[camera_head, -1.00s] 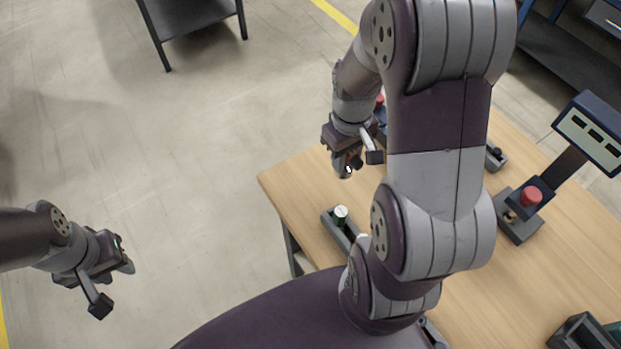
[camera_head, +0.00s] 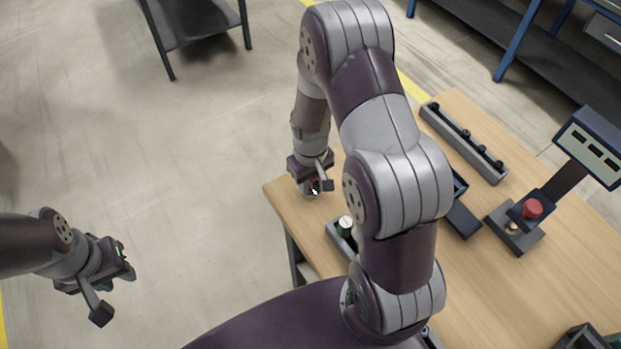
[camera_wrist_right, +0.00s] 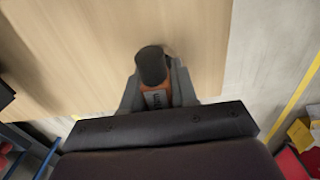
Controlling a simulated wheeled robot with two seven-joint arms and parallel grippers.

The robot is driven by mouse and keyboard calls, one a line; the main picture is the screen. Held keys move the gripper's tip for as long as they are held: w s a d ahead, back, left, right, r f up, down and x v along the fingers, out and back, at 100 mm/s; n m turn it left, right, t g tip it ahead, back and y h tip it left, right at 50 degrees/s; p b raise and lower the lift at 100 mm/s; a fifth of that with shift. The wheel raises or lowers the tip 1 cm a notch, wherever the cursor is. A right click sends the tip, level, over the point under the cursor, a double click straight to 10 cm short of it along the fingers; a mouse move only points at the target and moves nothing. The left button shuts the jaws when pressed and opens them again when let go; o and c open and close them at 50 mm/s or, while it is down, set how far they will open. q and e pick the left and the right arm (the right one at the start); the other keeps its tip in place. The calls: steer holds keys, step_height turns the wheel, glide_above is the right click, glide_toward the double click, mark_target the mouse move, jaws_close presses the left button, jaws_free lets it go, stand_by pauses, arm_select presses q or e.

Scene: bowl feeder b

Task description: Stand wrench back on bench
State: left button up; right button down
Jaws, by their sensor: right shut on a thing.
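My right gripper (camera_head: 312,188) is over the near left corner of the wooden bench (camera_head: 280,200) in the head view. It is shut on the wrench (camera_wrist_right: 153,68), whose dark rounded end and orange body with a grey label show between the fingers in the right wrist view. Only a small bit of the wrench shows in the head view, and its lower part is hidden, so I cannot tell whether it touches the bench. My left gripper (camera_head: 118,268) is off to the left over bare floor, away from the bench. Whether its jaws are open is unclear.
A long grey rail (camera_head: 464,142) lies at the back. A post with a red button (camera_head: 532,208) and display stands right. My right arm covers the bench's middle.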

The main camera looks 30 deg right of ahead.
steer(key=shift+s+f, duration=0.1)
steer(key=c, duration=0.9)
jaws_free()
steer(key=shift+c, duration=0.2)
steer(key=shift+o, duration=0.3)
step_height(320, 180, up, 12)
steer(key=shift+s+a+r+b, duration=0.1)
steer(key=shift+b, duration=0.45)
steer(key=s+a+t, duration=0.1)
steer(key=s+a, duration=0.4)
steer(key=s, duration=0.3)
steer(key=shift+s+r+m, duration=0.2)
steer(key=shift+s+m, duration=0.05)
steer(key=shift+m, duration=0.05)
